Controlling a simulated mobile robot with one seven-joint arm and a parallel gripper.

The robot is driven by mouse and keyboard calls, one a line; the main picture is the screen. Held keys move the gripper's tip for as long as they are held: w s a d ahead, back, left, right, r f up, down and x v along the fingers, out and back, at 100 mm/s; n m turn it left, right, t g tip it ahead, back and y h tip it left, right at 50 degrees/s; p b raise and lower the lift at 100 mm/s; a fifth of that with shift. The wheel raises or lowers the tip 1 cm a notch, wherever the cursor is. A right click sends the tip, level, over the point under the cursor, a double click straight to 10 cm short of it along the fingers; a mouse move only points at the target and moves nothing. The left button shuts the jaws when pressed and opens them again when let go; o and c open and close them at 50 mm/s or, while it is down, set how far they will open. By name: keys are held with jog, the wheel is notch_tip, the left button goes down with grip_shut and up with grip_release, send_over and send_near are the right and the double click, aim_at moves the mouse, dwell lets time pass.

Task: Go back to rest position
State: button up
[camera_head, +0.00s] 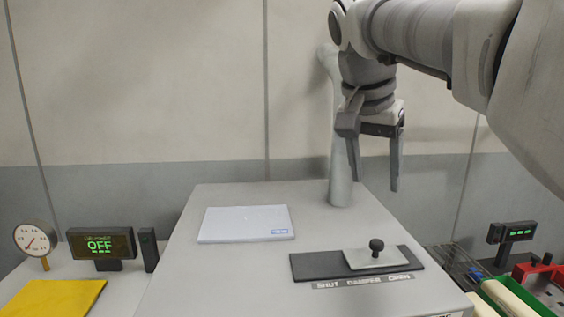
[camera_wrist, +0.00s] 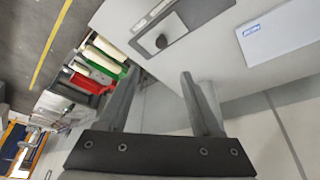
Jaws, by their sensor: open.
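My gripper (camera_head: 374,180) is open and empty. It hangs pointing down above the back right of the grey cabinet top (camera_head: 185,265), in front of a grey vertical pipe (camera_head: 341,190). In the wrist view my gripper's two fingers (camera_wrist: 155,88) are spread apart with nothing between them. The damper slider plate (camera_head: 372,260) with a black knob (camera_head: 376,246) sits toward the right part of its dark track, near the "OPEN" end of the label. The knob also shows in the wrist view (camera_wrist: 162,41). My gripper is apart from the knob.
A pale flat panel (camera_head: 245,223) lies on the cabinet top. At left are a dial gauge (camera_head: 35,240), a display reading OFF (camera_head: 101,244) and a yellow sheet (camera_head: 52,298). At right are a small display (camera_head: 511,232), a red bin (camera_head: 540,272) and a green bin (camera_head: 515,299).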

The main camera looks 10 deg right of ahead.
jog(key=shift+s+a+r, duration=0.1)
jog(key=shift+r, duration=0.3)
jog(key=shift+s+f, duration=0.1)
jog(key=s+a+f+n+t+y, duration=0.1)
jog(key=s+a+f+n, duration=0.1)
jog(key=s+f+n, duration=0.2)
jog(key=s+a+f+n+t+y, duration=0.1)
jog(key=s+f+n, duration=0.4)
jog(key=s+f, duration=0.6)
notch_tip(320, 180, down, 6)
jog(key=shift+s+a+r+y, duration=0.15)
jog(key=shift+a+y, duration=0.45)
jog(key=shift+a, duration=0.5)
dwell(0.8)
